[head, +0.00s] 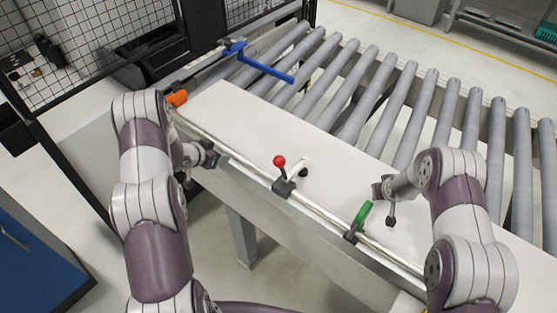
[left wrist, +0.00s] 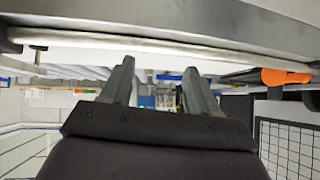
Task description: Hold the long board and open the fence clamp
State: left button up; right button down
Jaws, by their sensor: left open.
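The long white board (head: 240,122) lies flat on the machine table along a metal fence rail (head: 237,158). A red-knobbed lever (head: 280,163) stands on a dark block on the rail. A green handle (head: 362,215) sits on another block further right on the rail, and an orange handle (head: 177,98) is at the left end. My left gripper (head: 214,155) is at the board's near edge, left of the red knob. In the left wrist view its two fingers (left wrist: 160,82) are apart with nothing between them. My right gripper (head: 389,203) is beside the green handle; its jaws are too small to read.
Grey rollers (head: 420,100) run behind the board. A blue bar (head: 265,67) reaches over the rollers at the back left. A black mesh fence (head: 100,40) stands at the left, and a blue cabinet (head: 35,255) is at the lower left.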

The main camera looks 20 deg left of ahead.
pick_arm(q)
jog(key=w+d+m+t+h, duration=0.2)
jog(key=h, duration=0.2)
jog(key=m+g+h, duration=0.8)
jog(key=h, duration=0.4)
send_near(278, 162)
jog(key=w+d, duration=0.1)
jog(key=d, duration=0.5)
jog(key=w+d+f, duration=0.1)
jog(key=d, duration=0.2)
jog(key=shift+w+d, duration=0.35)
jog(key=shift+w, duration=0.05)
grip_shut()
